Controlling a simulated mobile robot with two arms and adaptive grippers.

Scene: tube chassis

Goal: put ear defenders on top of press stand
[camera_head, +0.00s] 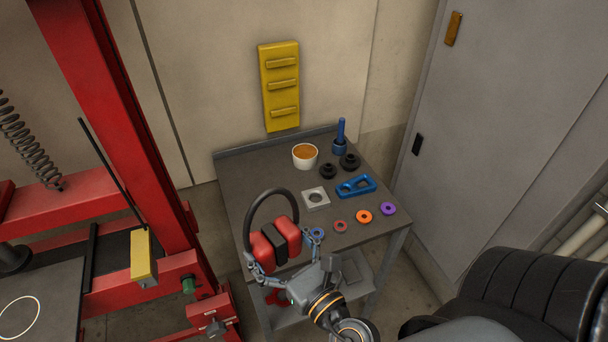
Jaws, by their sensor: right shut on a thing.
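The ear defenders (268,241), red cups with a black middle and a black headband arching up, are at the front left corner of the grey workbench. My right gripper (283,247) comes in from below with a finger on each side and is shut on them. I cannot tell whether they touch the bench top. The red press stand (125,120) stands on the left, with a tall red post, red crossbeams and a dark flat plate (42,285) at lower left. My left gripper is not in view.
The workbench (240,180) carries a white cup (305,156), a blue tool (340,138), black parts (349,162), a blue part (356,186), a grey block (315,198) and several coloured rings. A yellow block (143,257) with a thin rod sits on the press's near side.

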